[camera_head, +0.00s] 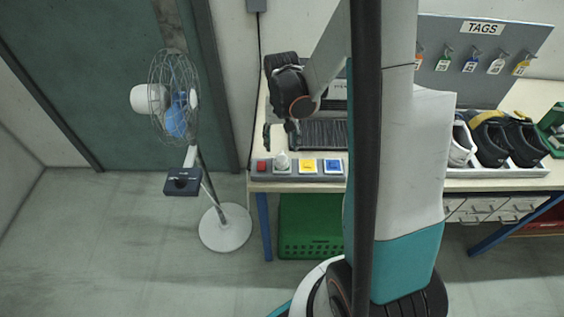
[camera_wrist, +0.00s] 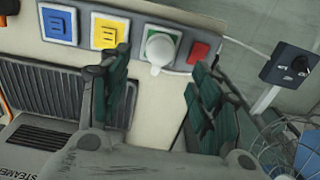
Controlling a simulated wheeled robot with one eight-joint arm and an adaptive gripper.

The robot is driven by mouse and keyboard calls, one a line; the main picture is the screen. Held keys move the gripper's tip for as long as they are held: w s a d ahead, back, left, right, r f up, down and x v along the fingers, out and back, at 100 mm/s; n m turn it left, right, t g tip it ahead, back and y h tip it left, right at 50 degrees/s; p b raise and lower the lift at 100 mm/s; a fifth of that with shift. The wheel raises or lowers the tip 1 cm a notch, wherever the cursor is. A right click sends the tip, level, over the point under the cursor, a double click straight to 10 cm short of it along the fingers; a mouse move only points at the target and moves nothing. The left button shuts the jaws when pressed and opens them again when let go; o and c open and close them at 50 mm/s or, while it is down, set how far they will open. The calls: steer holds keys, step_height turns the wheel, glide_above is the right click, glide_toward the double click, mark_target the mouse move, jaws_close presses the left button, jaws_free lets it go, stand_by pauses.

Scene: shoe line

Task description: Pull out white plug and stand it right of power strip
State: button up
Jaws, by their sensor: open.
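The grey power strip (camera_head: 310,178) lies along the front edge of the workbench; it also shows at the top of the wrist view (camera_wrist: 136,36). The white plug (camera_head: 282,160) sits in the strip between the red switch (camera_head: 262,166) and the yellow socket cover (camera_head: 308,166). In the wrist view the plug (camera_wrist: 159,50) is round and white on a green-marked socket. My gripper (camera_head: 281,136) is open and empty, behind the plug in the head view. In the wrist view its green-padded fingers (camera_wrist: 160,75) are spread, with the plug beyond the gap between them.
A blue socket cover (camera_head: 333,166) is at the strip's right end. A dark ribbed grate (camera_head: 318,134) lies behind the strip. Shoes (camera_head: 490,140) stand in a white tray there. A fan (camera_head: 178,100) stands left of the bench.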

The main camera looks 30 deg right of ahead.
mark_target(282, 157)
step_height(282, 157, down, 9)
steer(key=b, duration=0.6)
steer(key=shift+r+b, duration=0.15)
steer(key=shift+b, duration=0.15)
steer(key=shift+c, duration=0.4)
stand_by(0.8)
jaws_close()
steer(key=shift+r, duration=0.1)
steer(key=shift+r+p, duration=1.65)
steer(key=shift+r, duration=1.35)
